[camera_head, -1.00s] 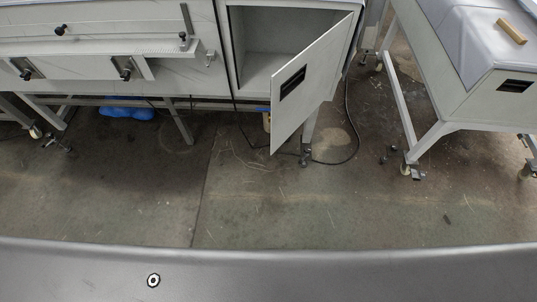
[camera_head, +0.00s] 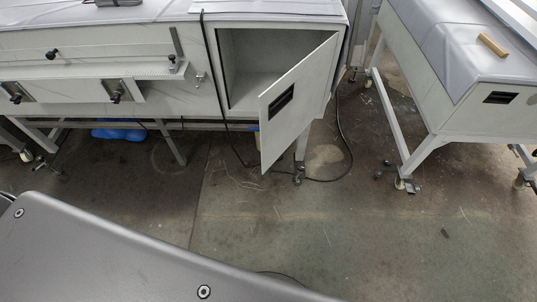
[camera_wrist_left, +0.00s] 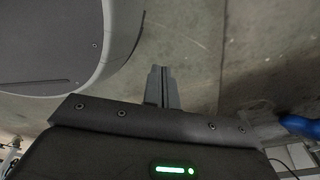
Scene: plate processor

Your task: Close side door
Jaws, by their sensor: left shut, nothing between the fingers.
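The side door (camera_head: 298,103) is a pale panel with a black slot handle (camera_head: 281,100). It stands open, hinged at its right side on the cabinet, its free edge swung out toward me. The cabinet opening (camera_head: 262,62) behind it shows an empty interior, partly covered by the door. My left gripper (camera_wrist_left: 160,72) shows in the left wrist view with its fingers together and nothing between them, above bare floor and away from the door. My right gripper is in neither view.
The grey machine (camera_head: 95,70) with black knobs extends left of the cabinet. A second machine (camera_head: 470,95) stands at the right on wheeled legs. A black cable (camera_head: 345,150) runs down to the floor by the cabinet leg. The concrete floor (camera_head: 330,225) in front is mostly clear.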

